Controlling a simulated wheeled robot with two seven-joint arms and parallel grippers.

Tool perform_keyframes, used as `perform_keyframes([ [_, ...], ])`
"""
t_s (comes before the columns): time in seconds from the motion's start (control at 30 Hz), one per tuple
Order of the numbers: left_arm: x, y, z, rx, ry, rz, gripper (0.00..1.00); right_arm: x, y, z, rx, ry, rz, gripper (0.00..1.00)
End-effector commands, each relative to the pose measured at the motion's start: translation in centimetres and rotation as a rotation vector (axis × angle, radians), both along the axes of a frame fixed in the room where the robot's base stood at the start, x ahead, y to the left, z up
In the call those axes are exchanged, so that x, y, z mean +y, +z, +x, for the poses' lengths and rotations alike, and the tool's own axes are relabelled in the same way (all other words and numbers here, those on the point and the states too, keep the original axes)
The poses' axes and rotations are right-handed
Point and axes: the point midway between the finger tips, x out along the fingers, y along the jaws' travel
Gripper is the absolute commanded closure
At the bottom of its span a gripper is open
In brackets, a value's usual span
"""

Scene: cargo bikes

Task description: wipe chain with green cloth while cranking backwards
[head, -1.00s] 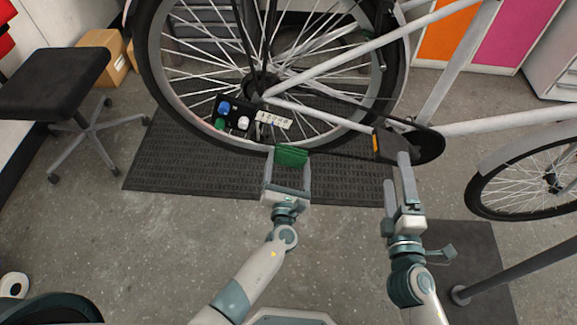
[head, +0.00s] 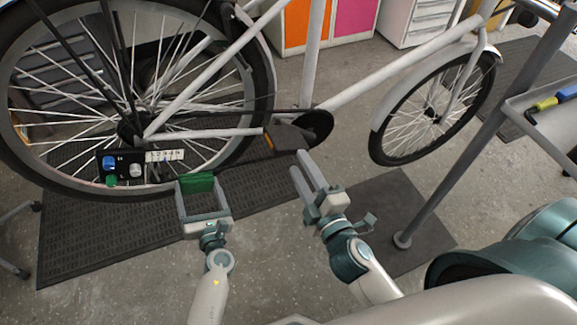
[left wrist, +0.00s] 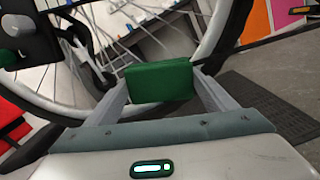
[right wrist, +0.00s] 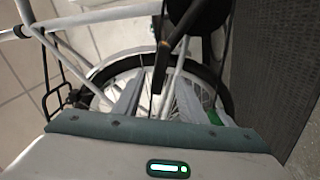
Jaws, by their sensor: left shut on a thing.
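The green cloth (head: 198,184) is a small folded block between the fingertips of my left gripper (head: 199,190), which is shut on it. It also shows in the left wrist view (left wrist: 160,81). The cloth is below the rear wheel's right part, near the chain's lower run; I cannot tell whether they touch. The thin dark chain (head: 250,111) runs from the rear hub to the chainring (head: 319,125). A dark pedal (head: 291,138) with an orange reflector is in front of the chainring. My right gripper (head: 299,163) is just below the pedal, fingers apart, seemingly empty.
The white bike's rear wheel (head: 245,80) stands over a black ribbed mat (head: 90,235). A black panel (head: 122,166) with coloured knobs is by the hub. A grey stand post (head: 450,150) and a tool tray (head: 545,125) are at right. Floor between the arms is clear.

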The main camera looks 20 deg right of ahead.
Motion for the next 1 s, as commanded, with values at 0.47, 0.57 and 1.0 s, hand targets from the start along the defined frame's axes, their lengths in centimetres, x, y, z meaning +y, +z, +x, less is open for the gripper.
perform_keyframes([
  [0.47,0.0,0.0,0.0,0.000,0.000,0.000,0.45,-0.1,0.0,-0.1,-0.002,-0.001,0.053,0.62],
  [0.57,0.0,0.0,0.0,0.000,0.000,0.000,0.45,0.0,0.0,0.1,-0.002,0.000,0.052,0.62],
  [1.0,0.0,0.0,0.0,0.000,0.000,0.000,0.45,0.0,0.1,3.9,-0.004,0.001,0.051,0.62],
])
